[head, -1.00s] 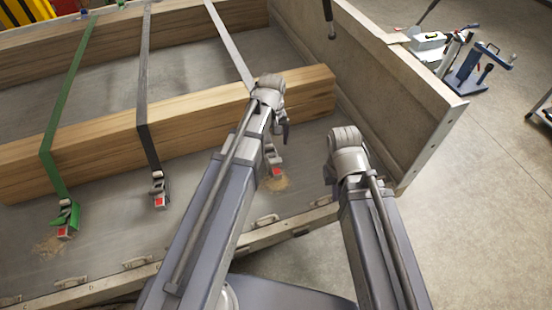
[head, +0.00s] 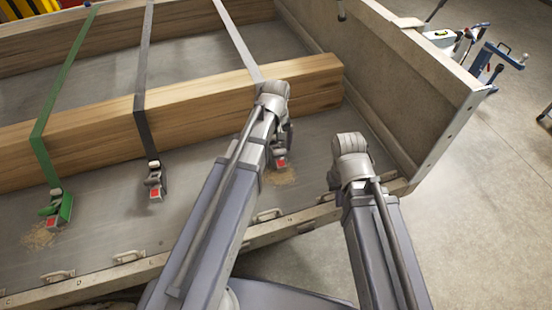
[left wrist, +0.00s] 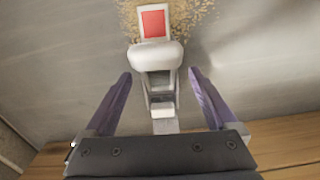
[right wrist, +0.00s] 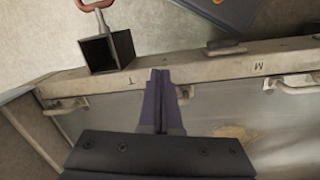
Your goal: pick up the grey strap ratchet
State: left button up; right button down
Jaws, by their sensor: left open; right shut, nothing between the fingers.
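The grey strap ratchet (head: 281,163) has a red label and lies on the trailer bed in front of the near beam, partly hidden by my left arm in the head view. The left wrist view shows it larger, with a pale rounded handle (left wrist: 155,55) and the light grey strap (left wrist: 165,126) running towards me. My left gripper (left wrist: 159,74) is open above it, with one finger on each side and visible gaps to the ratchet. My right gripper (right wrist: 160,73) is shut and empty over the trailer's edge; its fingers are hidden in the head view.
A dark strap's ratchet (head: 155,181) and a green ratchet (head: 57,207) lie further left. The wooden beam (head: 200,108) crosses behind. The trailer side wall (head: 415,85) rises at right. The near edge has several handles (head: 128,255). Sawdust (head: 280,177) lies by the grey ratchet.

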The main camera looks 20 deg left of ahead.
pick_arm(q)
jog(key=shift+f, duration=0.3)
jog(key=shift+c, duration=0.3)
grip_shut()
dwell(0.4)
